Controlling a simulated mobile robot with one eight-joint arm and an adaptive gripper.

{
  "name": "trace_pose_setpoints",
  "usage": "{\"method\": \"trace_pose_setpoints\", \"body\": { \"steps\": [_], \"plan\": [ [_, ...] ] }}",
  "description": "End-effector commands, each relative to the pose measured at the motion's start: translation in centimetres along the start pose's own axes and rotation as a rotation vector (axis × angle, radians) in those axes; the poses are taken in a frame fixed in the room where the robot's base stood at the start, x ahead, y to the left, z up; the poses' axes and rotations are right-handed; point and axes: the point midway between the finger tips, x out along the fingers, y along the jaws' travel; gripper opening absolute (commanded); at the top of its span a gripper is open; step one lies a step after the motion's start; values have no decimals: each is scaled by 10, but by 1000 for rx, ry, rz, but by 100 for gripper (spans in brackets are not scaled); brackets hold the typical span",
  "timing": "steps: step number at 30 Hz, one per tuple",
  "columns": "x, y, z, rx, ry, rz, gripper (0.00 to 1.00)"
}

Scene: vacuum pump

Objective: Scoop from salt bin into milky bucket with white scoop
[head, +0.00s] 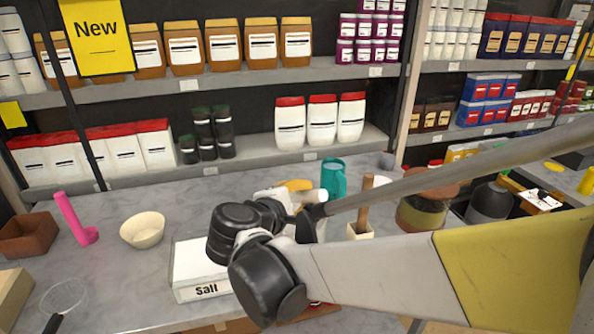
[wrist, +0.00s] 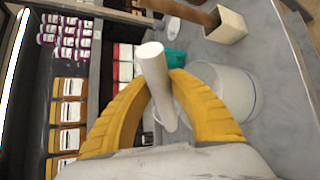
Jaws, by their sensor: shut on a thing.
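The white salt bin (head: 192,262), labelled "Salt", stands on the counter, partly hidden behind my arm. My gripper (wrist: 164,88) has its yellow fingers closed on the white scoop (wrist: 152,62). In the head view, the scoop's pale cylindrical end (head: 309,196) shows beside a yellow finger, above the counter and to the right of the bin. The scoop's bowl is not clear in either view. A milky, pale bucket (wrist: 238,88) stands on the counter at the right of the wrist view, apart from the scoop. In the head view my arm mostly hides it.
A teal jug (head: 334,176) and a square cream pot (head: 361,232) with a wooden handle stand close to my gripper. A cream bowl (head: 143,231), a pink tool (head: 76,220) and a brown box (head: 28,235) are at left. Stocked shelves rise behind the counter.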

Motion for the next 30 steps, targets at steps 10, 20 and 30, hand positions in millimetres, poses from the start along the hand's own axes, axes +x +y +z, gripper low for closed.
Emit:
{"method": "trace_pose_setpoints", "body": {
  "steps": [10, 20, 30],
  "plan": [
    [2, -9, 0, 35, 7, 14, 0],
    [2, -13, 1, 68, 15, 29, 0],
    [3, -17, 2, 103, 23, 43, 0]
  ]
}}
